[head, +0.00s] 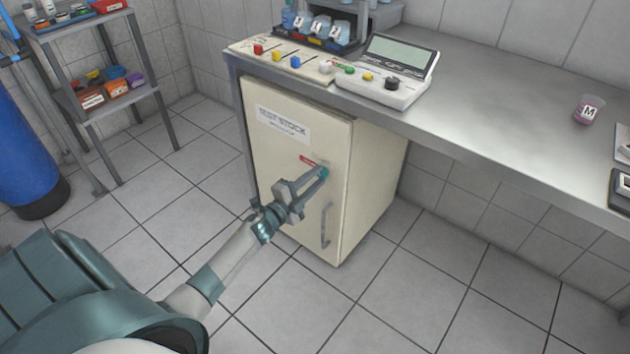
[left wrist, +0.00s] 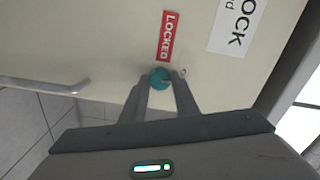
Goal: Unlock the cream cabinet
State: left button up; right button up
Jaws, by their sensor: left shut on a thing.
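The cream cabinet (head: 278,158) stands under the metal bench, its door closed. A sign reading roughly "TEST STOCK" (head: 283,125) is on the door's upper part. A red label (head: 308,160) sits near the door's right side; in the left wrist view the label (left wrist: 168,36) reads "LOCKED". Beside it is a round teal knob (left wrist: 159,78). My left gripper (head: 322,173) reaches to the door there; in the left wrist view its fingers (left wrist: 162,80) are shut on the teal knob, one on each side. A vertical grey handle (head: 326,226) is lower on the door. My right gripper is not in view.
The bench (head: 480,95) overhangs the cabinet. On it are a panel with coloured knobs (head: 275,54), a meter with a screen (head: 390,72) and a small jar marked M (head: 589,109). A shelf rack (head: 97,108) and a blue tank (head: 28,160) stand left. Floor before the cabinet is clear.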

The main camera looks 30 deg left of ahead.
pick_arm(q)
jog(key=shift+m, duration=0.6)
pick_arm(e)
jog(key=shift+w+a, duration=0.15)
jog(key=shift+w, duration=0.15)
pick_arm(q)
jog(key=o, duration=1.1)
jog(key=shift+c, duration=0.2)
jog(key=shift+s, duration=0.15)
jog(key=s+a, duration=0.1)
jog(key=s, duration=1.6)
jog(key=shift+a, duration=0.15)
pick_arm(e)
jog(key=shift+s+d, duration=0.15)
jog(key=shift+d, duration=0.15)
pick_arm(q)
jog(key=shift+f, duration=0.1)
